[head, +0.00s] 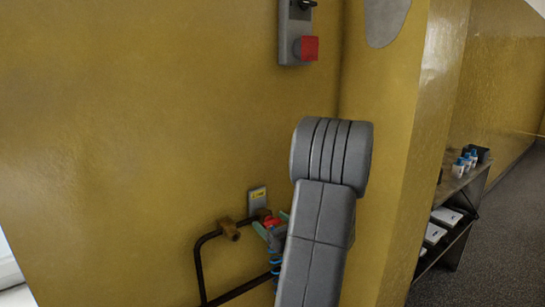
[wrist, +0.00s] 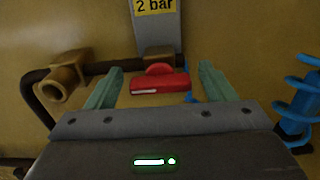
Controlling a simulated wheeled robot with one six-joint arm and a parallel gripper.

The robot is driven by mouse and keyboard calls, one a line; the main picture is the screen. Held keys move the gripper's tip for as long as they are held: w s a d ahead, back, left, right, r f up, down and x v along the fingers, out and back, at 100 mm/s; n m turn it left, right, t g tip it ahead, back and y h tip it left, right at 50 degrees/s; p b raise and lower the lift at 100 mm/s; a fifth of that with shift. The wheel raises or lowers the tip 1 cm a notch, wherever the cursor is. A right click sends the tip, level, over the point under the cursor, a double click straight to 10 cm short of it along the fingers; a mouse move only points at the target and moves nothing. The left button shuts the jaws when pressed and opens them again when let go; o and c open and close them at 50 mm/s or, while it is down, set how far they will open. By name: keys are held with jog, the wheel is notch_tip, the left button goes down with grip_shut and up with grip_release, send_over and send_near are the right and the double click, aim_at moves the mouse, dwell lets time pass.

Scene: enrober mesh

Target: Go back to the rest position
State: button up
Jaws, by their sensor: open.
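My gripper (wrist: 158,90) is open in the wrist view, its two green fingers apart. A red valve handle (wrist: 160,82) lies between and just beyond the fingers, with a gap on both sides. I cannot tell whether any finger touches it. In the head view the red handle (head: 270,221) shows just left of my grey arm. My arm hides most of my gripper there; a green finger shows beside the handle.
A dark pipe (head: 200,270) with a brass fitting (head: 229,229) runs along the yellow wall. A blue coiled hose (wrist: 298,105) hangs at the right. A grey box with a red button (head: 308,47) is above. A shelf (head: 462,187) with bottles stands right.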

jog(key=b+v, duration=0.2)
jog(key=v, duration=1.1)
jog(key=p+x, duration=0.2)
jog(key=x, duration=1.1)
jog(key=shift+w+a, duration=0.15)
jog(key=shift+a, duration=0.05)
jog(key=shift+f+n, duration=0.15)
jog(key=shift+n, duration=0.35)
jog(key=shift+d+n+b, duration=0.1)
jog(key=shift+n+b, duration=0.45)
jog(key=shift+n, duration=0.25)
jog(key=n, duration=0.3)
jog(key=shift+s+n+b, duration=0.25)
jog(key=shift+n+b, duration=0.1)
jog(key=shift+n, duration=0.25)
jog(key=b+v, duration=0.1)
jog(key=v, duration=1.2)
jog(key=shift+d+b, duration=0.2)
jog(key=shift+b, duration=0.15)
jog(key=shift+s, duration=0.15)
